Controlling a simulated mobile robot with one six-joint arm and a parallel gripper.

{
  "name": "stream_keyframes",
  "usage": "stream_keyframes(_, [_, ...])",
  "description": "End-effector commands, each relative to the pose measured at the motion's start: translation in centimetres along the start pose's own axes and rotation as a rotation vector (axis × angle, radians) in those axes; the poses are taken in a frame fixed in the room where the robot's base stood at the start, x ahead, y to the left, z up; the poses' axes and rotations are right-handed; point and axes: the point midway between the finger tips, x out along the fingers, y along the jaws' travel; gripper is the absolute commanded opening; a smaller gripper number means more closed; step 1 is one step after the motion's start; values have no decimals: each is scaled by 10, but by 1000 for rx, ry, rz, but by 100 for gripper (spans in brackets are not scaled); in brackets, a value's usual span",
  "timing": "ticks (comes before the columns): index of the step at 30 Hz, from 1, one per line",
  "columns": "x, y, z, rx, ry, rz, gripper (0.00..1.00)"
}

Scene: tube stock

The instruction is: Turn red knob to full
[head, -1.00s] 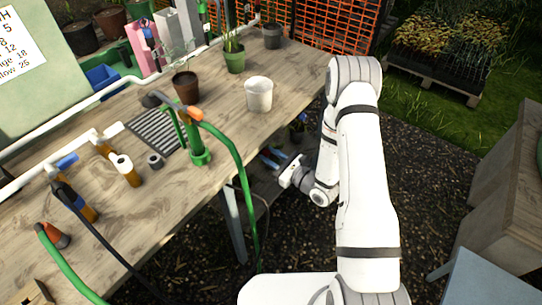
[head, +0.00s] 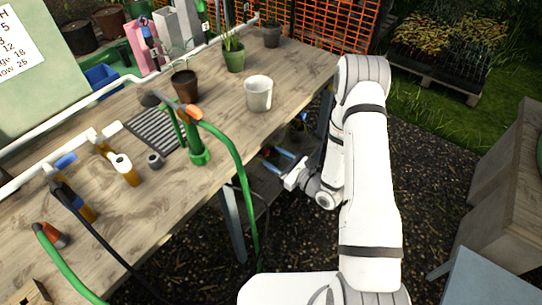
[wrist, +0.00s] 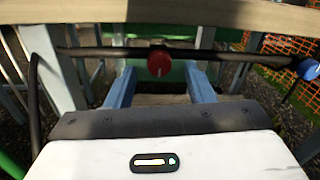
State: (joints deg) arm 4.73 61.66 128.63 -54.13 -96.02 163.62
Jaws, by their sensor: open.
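The red knob (wrist: 160,63) is in the upper middle of the wrist view, on a dark horizontal pipe (wrist: 105,52) below the bench top. My gripper (wrist: 160,78) is open and empty, with one blue finger to the left of the knob and one to the right. The knob lies between the fingertips in the picture; I cannot tell how far beyond them it is. In the head view my gripper (head: 274,159) is low beside the bench's right edge. The knob's pointer or setting cannot be read.
A blue knob (wrist: 308,69) is on the pipe at the far right. The wooden bench (head: 225,150) overhangs my gripper. A bench leg (head: 230,222) and a green hose (head: 246,195) are to its left. A white pot (head: 259,94) stands on the bench near the edge.

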Motion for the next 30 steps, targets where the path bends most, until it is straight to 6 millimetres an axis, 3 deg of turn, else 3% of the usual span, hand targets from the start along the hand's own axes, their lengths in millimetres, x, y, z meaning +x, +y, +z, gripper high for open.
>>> stream_keyframes(6, [-38, -1, -2, 2, 1, -5, 48])
stream_keyframes(12, [-55, -1, -1, 0, 0, -3, 48])
stream_keyframes(30, [-56, -2, 0, -14, 6, -1, 48])
